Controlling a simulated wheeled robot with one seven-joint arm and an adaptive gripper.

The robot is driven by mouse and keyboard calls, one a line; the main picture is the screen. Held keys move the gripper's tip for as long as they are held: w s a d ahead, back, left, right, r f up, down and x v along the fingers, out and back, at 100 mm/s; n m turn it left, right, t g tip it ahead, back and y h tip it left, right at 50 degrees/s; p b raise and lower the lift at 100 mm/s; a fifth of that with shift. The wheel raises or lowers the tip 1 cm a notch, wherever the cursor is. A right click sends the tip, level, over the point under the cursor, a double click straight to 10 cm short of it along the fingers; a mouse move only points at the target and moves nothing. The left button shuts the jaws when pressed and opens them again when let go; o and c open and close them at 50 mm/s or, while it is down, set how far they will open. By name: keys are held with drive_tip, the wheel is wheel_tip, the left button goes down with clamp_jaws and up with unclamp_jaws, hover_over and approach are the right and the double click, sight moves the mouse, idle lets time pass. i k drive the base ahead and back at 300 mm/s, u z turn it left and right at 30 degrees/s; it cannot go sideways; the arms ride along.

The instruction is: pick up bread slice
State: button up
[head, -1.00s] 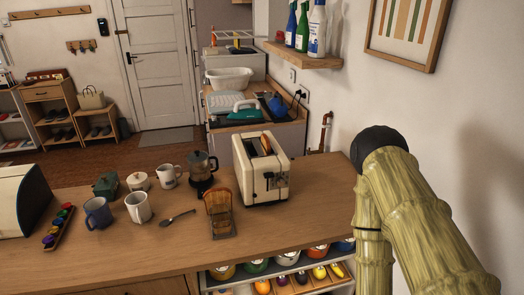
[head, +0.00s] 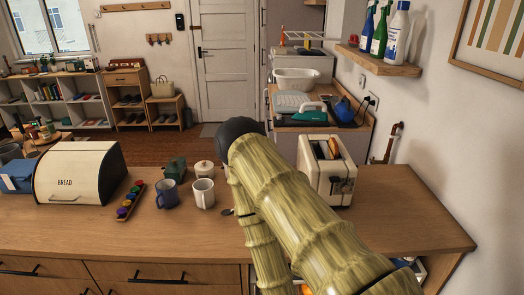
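A bread slice (head: 333,146) stands upright in a slot of the cream toaster (head: 314,178), with its top edge showing above the slot. The toaster is on the wooden counter (head: 420,232), right of my arm. My bamboo-textured arm crosses the middle of the view, and its dark rounded joint is in front of the counter's far edge. My gripper is not visible, so its place relative to the bread slice cannot be told.
A bread box (head: 82,172), a tray of colored pods (head: 130,200), a blue mug (head: 167,194) and a white mug (head: 203,193) stand left of my arm. My arm hides the counter's middle. The counter right of the toaster is clear.

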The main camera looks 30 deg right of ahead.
sight(332, 143)
drive_tip(key=u, duration=1.75)
drive_tip(key=k, duration=1.2)
drive_tip(key=z, duration=2.25)
